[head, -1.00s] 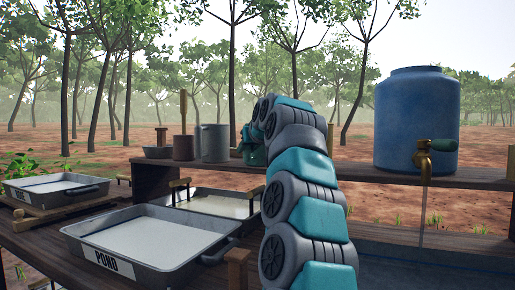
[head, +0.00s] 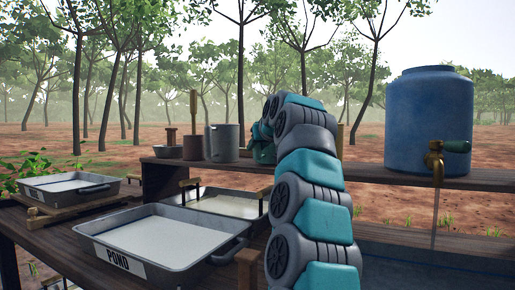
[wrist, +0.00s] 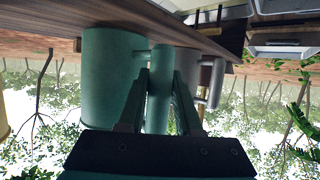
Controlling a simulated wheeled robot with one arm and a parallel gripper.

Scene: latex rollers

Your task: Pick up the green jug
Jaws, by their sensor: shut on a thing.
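The green jug (wrist: 108,85) fills the left of the wrist view, which shows the scene upside down. Its upright handle (wrist: 158,95) stands between the two fingers of my gripper (wrist: 160,78), and the fingers are shut on it. In the head view, the green jug (head: 265,154) shows only in part at the back shelf, beside my arm, which hides the rest of it and my fingers. I cannot tell whether its base touches the shelf.
A grey jug (head: 221,143) stands just left of the green jug on the shelf (head: 350,172). A wooden-handled brown pot (head: 193,147) and a small bowl (head: 167,149) are farther left. A blue tank (head: 429,115) stands right. The POND tray (head: 165,240) is in front.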

